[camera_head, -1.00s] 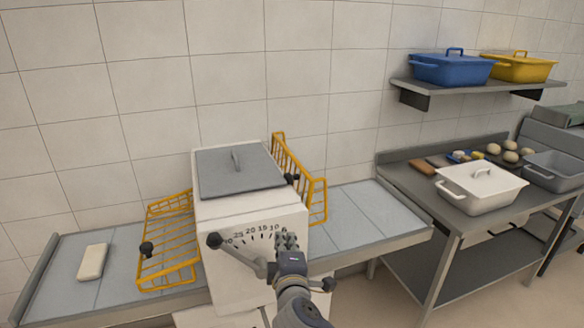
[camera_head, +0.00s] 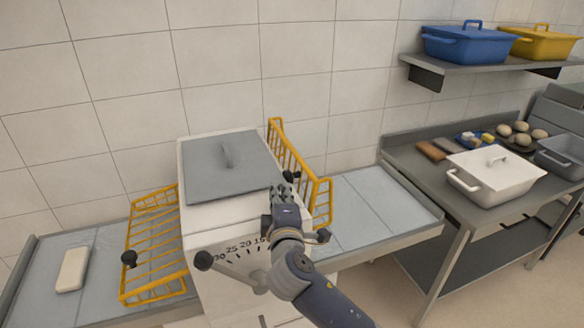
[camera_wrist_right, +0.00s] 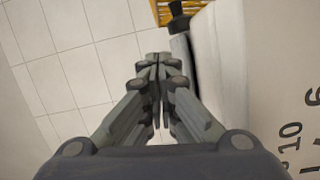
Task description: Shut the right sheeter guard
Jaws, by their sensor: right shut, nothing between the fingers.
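The right sheeter guard (camera_head: 299,168), a yellow wire frame, stands raised and tilted up on the right side of the white sheeter body (camera_head: 225,238). A dark knob (camera_head: 291,176) sits on its near side. My right gripper (camera_head: 285,180) is shut and empty, in front of the guard beside the knob; whether it touches cannot be told. The right wrist view shows its closed fingers (camera_wrist_right: 158,85), with the knob (camera_wrist_right: 178,10) and a bit of yellow guard (camera_wrist_right: 170,10) beyond them. My left gripper is not in view.
The left guard (camera_head: 155,250) lies low over the left belt (camera_head: 98,270), where a pale block (camera_head: 73,269) rests. The right belt (camera_head: 365,215) is clear. A lever (camera_head: 204,260) juts from the sheeter's front. A steel table (camera_head: 405,180) with a white lidded pot (camera_head: 495,175) stands at right.

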